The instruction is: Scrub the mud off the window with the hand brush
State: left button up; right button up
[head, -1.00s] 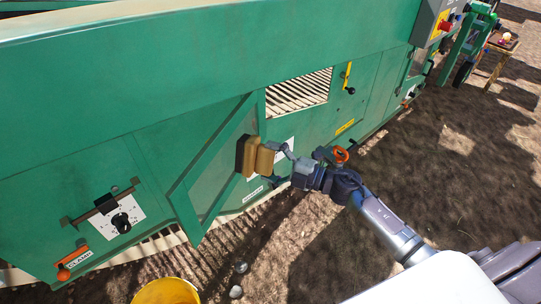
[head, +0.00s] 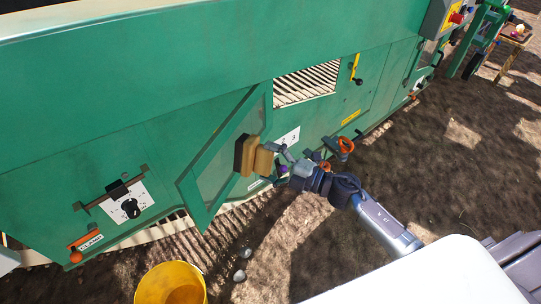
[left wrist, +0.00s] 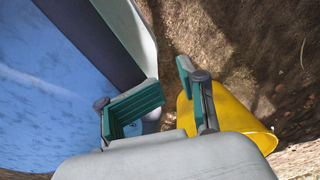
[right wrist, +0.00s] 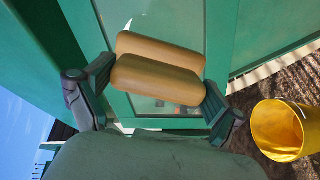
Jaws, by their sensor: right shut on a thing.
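The window (head: 217,172) is a greenish pane in a green frame that stands out at an angle from the machine. My right gripper (head: 276,160) is shut on the hand brush (head: 246,156), a tan block with a dark face turned to the pane. The brush is at the pane's right part; I cannot tell if it touches. In the right wrist view the brush (right wrist: 157,78) lies between the fingers, with the window (right wrist: 150,14) behind it. No mud can be made out clearly. My left gripper (left wrist: 165,100) is open and empty, seen only in the left wrist view.
A yellow bucket (head: 170,285) stands on the ground below the window, close to my left gripper in its view. The green machine (head: 130,90) fills the back. An orange valve wheel (head: 345,146) is right of my right gripper. Stones lie by the bucket.

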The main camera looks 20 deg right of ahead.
aim_at(259, 173)
jog(key=shift+s+a+r+p, duration=0.15)
jog(key=shift+s+a+p, duration=0.55)
jog(key=shift+a, duration=0.25)
jog(key=shift+s+a, duration=0.65)
jog(key=shift+a, duration=0.05)
pick_arm(q)
jog(key=shift+s+a+r+p, duration=0.2)
jog(key=shift+s+r+p, duration=0.65)
jog(key=shift+s+r, duration=0.3)
pick_arm(e)
jog(key=s+a, duration=0.2)
jog(key=a, duration=0.1)
jog(key=shift+s, duration=0.15)
jog(key=shift+d, duration=0.1)
jog(key=v, duration=0.6)
